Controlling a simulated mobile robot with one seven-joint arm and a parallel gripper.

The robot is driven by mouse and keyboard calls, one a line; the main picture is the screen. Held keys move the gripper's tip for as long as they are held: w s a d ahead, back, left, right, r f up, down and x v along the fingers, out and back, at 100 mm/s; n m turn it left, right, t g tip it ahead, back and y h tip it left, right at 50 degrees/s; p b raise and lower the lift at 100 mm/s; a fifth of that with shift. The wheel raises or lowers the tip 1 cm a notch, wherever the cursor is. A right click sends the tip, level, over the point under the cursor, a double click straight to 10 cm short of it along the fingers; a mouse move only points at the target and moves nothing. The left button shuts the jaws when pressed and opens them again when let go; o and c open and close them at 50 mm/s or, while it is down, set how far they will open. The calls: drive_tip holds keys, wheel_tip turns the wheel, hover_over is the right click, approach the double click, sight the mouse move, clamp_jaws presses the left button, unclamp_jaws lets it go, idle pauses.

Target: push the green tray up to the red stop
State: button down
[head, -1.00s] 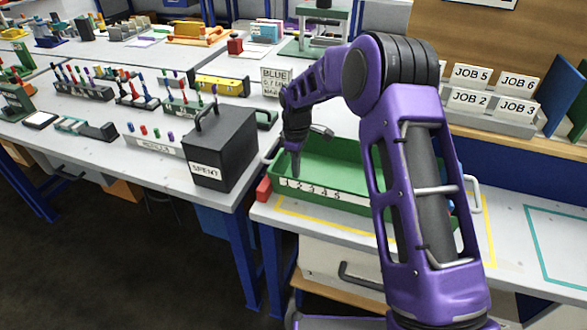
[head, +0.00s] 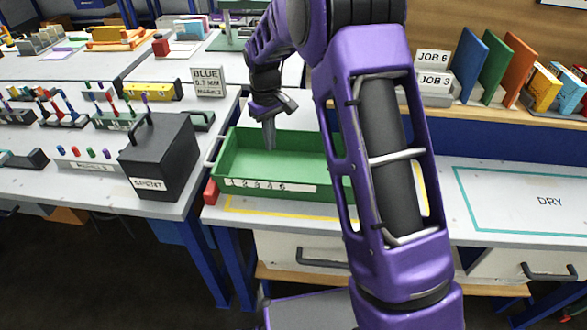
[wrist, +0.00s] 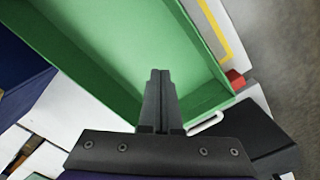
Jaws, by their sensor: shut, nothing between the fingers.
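The green tray (head: 240,170) lies on the right-hand bench, with a numbered white strip along its front and a pale handle at its left end. The small red stop (head: 210,192) sits at the tray's front left corner; I cannot tell whether they touch. My gripper (head: 270,148) points down over the tray's inside, toward the back wall and right of the left end. Its fingers are shut and empty. In the wrist view the fingers (wrist: 158,75) reach over the tray (wrist: 110,45), and the red stop (wrist: 235,79) shows beyond its corner. My arm hides the tray's right part.
A yellow outline (head: 290,213) is marked on the bench around the tray. A black SPENT box (head: 160,160) stands on the bench at left. A teal outline marked DRY (head: 520,200) is clear at right. Binders (head: 490,65) stand on a shelf behind.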

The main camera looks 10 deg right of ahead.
drive_tip(key=s+d+r+m+p, duration=0.2)
drive_tip(key=s+d+m, duration=0.2)
drive_tip(key=d+m, duration=0.55)
drive_tip(key=f, duration=0.7)
drive_tip(key=a+f+b, duration=0.1)
drive_tip(key=f, duration=0.2)
drive_tip(key=shift+w+f, duration=0.1)
drive_tip(key=shift+f, duration=0.25)
drive_tip(key=s, duration=0.2)
drive_tip(key=s+a, duration=0.1)
drive_tip(key=shift+r, duration=0.25)
drive_tip(key=shift+s+a, duration=0.15)
drive_tip(key=shift+s, duration=0.2)
drive_tip(key=shift+s, duration=0.1)
drive_tip(key=shift+s+a, duration=0.35)
drive_tip(key=shift+s, duration=0.55)
drive_tip(key=shift+s+a, duration=0.3)
drive_tip(key=shift+s, duration=0.6)
drive_tip(key=shift+w, duration=0.2)
